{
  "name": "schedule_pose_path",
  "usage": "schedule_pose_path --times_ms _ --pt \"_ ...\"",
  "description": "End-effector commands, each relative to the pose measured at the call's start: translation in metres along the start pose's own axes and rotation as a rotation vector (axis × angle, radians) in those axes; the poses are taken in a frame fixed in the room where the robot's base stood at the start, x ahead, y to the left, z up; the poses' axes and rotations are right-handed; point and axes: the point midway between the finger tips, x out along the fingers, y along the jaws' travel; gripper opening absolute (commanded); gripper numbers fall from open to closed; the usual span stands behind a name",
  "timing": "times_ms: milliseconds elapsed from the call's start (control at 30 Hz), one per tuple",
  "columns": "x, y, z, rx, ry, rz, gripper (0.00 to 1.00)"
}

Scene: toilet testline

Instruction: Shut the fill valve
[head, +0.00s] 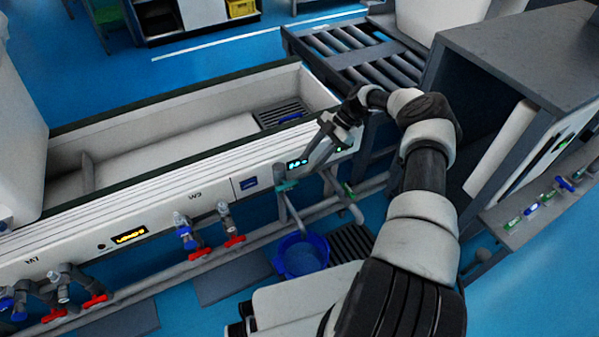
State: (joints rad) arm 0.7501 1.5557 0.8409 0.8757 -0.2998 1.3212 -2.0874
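A valve with a green-teal handle (287,185) sits on the front of the white trough, above a spout pipe. A second green handle (349,191) is on the pipe to its right. No label shows which valve is the fill valve. My gripper (318,150) is at the trough's right front edge, above and right of the teal handle and apart from it. Its fingers point down and left, and I see nothing held. They are small and dark, so I cannot tell how far apart they are.
A blue bucket (301,256) with liquid stands below the spout. Red-handled valves (234,241) and blue-handled valves (186,237) line the front pipe to the left. A roller conveyor (350,45) is behind. A grey cabinet (520,55) stands close right of my arm.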

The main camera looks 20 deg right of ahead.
Motion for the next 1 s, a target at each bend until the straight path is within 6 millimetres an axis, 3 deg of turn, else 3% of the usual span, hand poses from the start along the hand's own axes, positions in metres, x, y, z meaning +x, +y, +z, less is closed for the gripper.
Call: schedule_pose_path --times_ms 100,333,1000 --pt "-0.027 0.0 0.0 0.001 -0.003 0.001 0.38" --pt "-0.056 0.0 0.0 0.0 -0.001 0.0 0.38" --pt "-0.065 0.003 -0.006 0.001 -0.013 -0.007 0.38"
